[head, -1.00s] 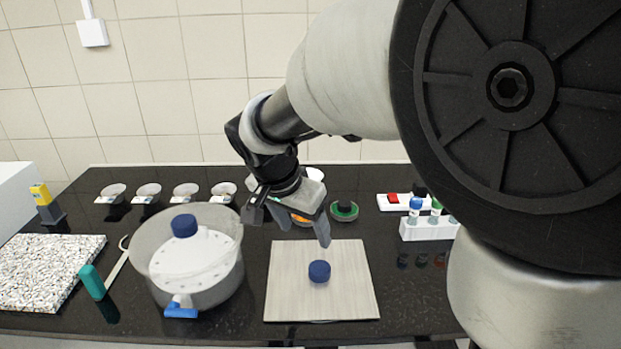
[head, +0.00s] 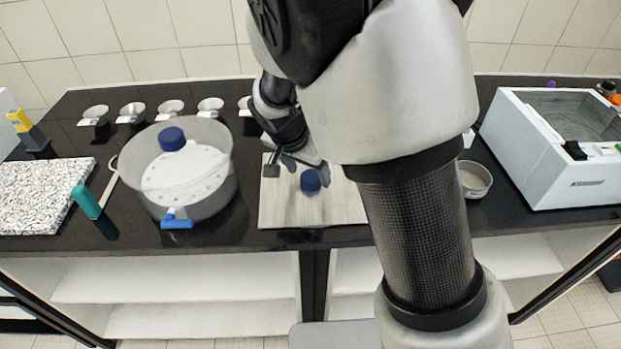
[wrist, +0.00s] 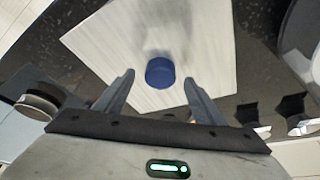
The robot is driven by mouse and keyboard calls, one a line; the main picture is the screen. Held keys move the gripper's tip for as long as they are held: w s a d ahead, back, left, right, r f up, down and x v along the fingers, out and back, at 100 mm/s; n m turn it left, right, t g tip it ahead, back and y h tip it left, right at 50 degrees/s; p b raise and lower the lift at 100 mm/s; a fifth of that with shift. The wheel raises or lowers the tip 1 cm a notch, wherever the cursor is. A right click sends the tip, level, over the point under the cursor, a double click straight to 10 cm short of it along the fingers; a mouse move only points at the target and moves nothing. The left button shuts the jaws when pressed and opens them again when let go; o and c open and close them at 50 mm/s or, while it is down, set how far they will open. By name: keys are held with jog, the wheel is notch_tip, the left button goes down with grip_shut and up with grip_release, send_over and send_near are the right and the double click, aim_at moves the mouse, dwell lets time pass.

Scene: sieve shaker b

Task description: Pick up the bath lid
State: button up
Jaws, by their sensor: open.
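A pale square plate (head: 345,207) with a blue round knob (head: 311,181) lies flat on the dark counter. It looks like the bath lid. In the wrist view the plate (wrist: 110,38) fills the upper middle, with the knob (wrist: 160,70) near its centre. My gripper (head: 292,168) is over the plate, close to the knob. In the wrist view my gripper (wrist: 158,78) is open and empty, its fingers on either side of the knob. I cannot tell how high the fingertips are above it. My arm hides the plate's right side in the head view.
A translucent round vessel (head: 222,165) with a blue-knobbed white disc (head: 180,178) inside stands left of the plate. A speckled slab (head: 35,195), a teal-handled tool (head: 86,202) and small pans (head: 170,108) are farther left and behind. A white box (head: 545,160) stands at right.

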aim_at(309, 178)
jog(key=shift+x, duration=0.8)
jog(key=c, duration=1.5)
notch_tip(309, 178, up, 10)
jog(key=shift+p, duration=0.45)
